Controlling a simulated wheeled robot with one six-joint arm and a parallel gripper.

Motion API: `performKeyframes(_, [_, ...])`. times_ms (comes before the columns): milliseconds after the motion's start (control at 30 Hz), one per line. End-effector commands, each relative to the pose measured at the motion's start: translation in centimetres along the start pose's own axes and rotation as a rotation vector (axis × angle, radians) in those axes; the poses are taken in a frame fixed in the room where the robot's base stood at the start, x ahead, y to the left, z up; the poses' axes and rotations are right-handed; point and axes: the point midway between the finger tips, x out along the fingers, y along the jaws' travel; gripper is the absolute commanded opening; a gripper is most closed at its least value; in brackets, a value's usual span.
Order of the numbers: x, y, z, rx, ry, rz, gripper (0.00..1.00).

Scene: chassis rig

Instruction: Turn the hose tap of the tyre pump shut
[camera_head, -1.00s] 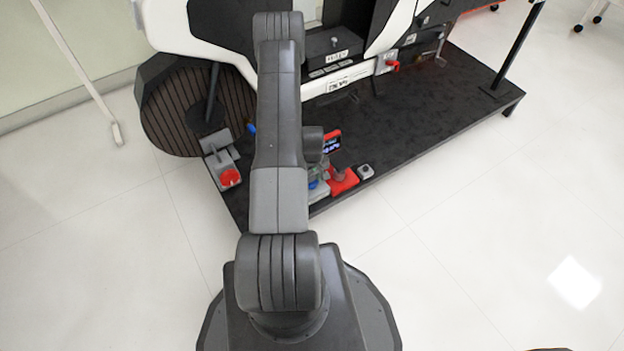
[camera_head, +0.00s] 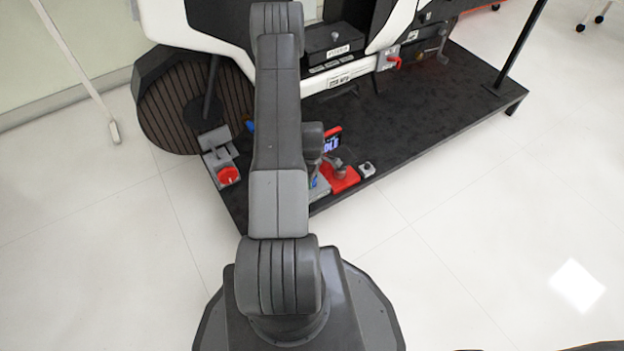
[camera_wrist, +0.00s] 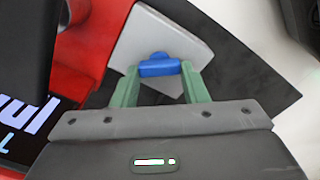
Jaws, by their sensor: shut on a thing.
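The hose tap (camera_wrist: 158,67) is a small blue handle on a light grey block (camera_wrist: 190,38) in the wrist view. It lies crosswise in the picture, between the green fingertips. My gripper (camera_wrist: 160,74) is shut on the tap, one finger at each end of it. The red body of the tyre pump (camera_wrist: 96,45) is left of the block. Its display (camera_wrist: 25,125) is at the lower left, partly cut off. In the head view the red pump (camera_head: 345,180) stands near the platform's front edge; my arm hides my gripper there.
The dark platform (camera_head: 420,120) carries a white and black vehicle body. A grey fixture with a red knob (camera_head: 229,175) stands left of my arm. A small grey box (camera_head: 367,169) is right of the pump. Pale floor (camera_head: 470,240) is clear in front.

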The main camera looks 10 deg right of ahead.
Motion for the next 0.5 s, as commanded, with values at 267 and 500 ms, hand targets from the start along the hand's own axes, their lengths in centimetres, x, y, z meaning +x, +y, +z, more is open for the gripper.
performKeyframes(267, [0.10,-0.11,-0.04,-0.261,0.000,0.001,0.17])
performKeyframes(500, [0.05,-0.17,-0.02,-0.489,0.001,0.002,0.17])
